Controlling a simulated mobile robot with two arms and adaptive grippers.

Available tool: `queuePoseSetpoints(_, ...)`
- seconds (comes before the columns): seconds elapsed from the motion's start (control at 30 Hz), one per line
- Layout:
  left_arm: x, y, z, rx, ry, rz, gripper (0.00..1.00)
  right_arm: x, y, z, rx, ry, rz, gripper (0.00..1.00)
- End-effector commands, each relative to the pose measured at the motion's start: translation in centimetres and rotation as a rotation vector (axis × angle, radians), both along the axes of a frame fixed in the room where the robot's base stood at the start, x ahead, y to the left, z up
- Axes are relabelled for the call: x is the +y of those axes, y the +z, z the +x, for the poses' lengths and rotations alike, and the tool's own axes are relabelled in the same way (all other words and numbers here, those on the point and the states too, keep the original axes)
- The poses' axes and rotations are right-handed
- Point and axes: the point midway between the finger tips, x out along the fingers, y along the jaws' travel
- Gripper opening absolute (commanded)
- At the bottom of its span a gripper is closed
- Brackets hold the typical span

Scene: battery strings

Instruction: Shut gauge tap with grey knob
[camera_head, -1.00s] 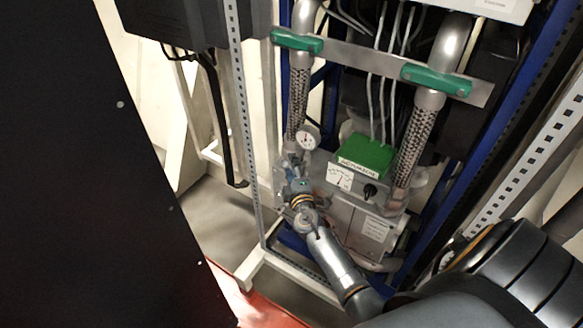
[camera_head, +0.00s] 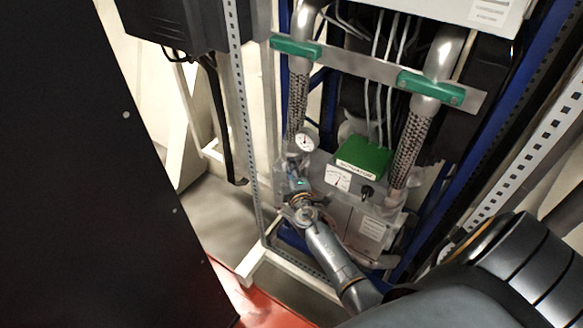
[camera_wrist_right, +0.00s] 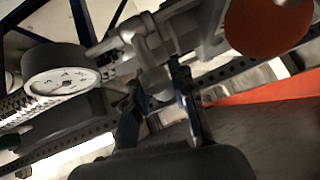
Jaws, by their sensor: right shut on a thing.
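The round white-faced gauge (camera_head: 305,141) sits at the lower end of the left braided hose in the head view. It also shows large at the left of the wrist view (camera_wrist_right: 62,82). The tap's light grey knob (camera_wrist_right: 155,78) is in the middle of the wrist view, beside the gauge on a metal pipe fitting. My right gripper (camera_wrist_right: 158,88) has one dark finger on each side of the knob and is shut on it. In the head view, my right gripper (camera_head: 296,178) is just below the gauge and covers the knob. My left gripper is not in view.
A grey box with a green top (camera_head: 363,156) and a black dial stands right of the gripper. Two hoses with green clamps (camera_head: 431,87) run above. A perforated white post (camera_head: 243,110) stands close on the left. An orange-red disc (camera_wrist_right: 265,22) is near my gripper.

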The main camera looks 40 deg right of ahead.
Motion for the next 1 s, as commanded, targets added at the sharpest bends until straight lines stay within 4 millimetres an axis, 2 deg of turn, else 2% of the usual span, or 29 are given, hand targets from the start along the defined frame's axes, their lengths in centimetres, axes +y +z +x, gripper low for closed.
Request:
queuePoseSetpoints(0.03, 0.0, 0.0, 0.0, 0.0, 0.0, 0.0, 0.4, 0.1, 0.1, 0.1, -0.001, 0.004, -0.002, 0.0)
queuePoseSetpoints(0.07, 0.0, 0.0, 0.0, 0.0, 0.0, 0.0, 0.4, 0.1, 0.1, 0.1, -0.001, 0.004, -0.002, 0.26)
queuePoseSetpoints(0.17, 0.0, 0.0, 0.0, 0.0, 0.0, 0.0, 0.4, 0.1, 0.1, 0.1, -0.001, 0.004, -0.001, 0.45)
queuePoseSetpoints(0.57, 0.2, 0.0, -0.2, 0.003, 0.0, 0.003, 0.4, 0.4, 0.0, -0.6, 0.0, 0.002, 0.001, 0.45)
queuePoseSetpoints(0.67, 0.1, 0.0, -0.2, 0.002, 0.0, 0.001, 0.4, 0.9, 0.1, -1.7, 0.002, 0.002, 0.003, 0.45)
queuePoseSetpoints(1.0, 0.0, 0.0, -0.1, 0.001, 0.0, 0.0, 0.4, 3.6, 1.3, -8.1, 0.001, 0.003, 0.0, 0.45)
